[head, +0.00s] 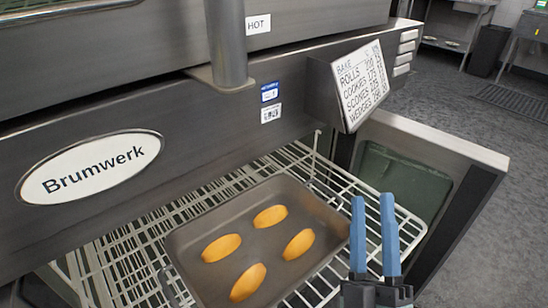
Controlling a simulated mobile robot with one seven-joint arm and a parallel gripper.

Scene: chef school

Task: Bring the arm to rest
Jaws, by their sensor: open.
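My gripper (374,236) is at the lower right of the head view, with two blue fingers pointing up in the picture. The fingers are apart with a gap between them, and nothing is held there. They stand in front of the right part of a white wire rack (331,283), just right of a dark baking tray (190,282). The tray lies on the rack and holds several orange wedges. I cannot tell whether the fingers touch the rack. The rest of my arm is mostly out of view.
The oven front (120,105) carries a Brumwerk plate (90,166) and a vertical grey handle (227,45). A baking chart (362,84) juts out on the right. The oven's open door (440,137) stands at the right.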

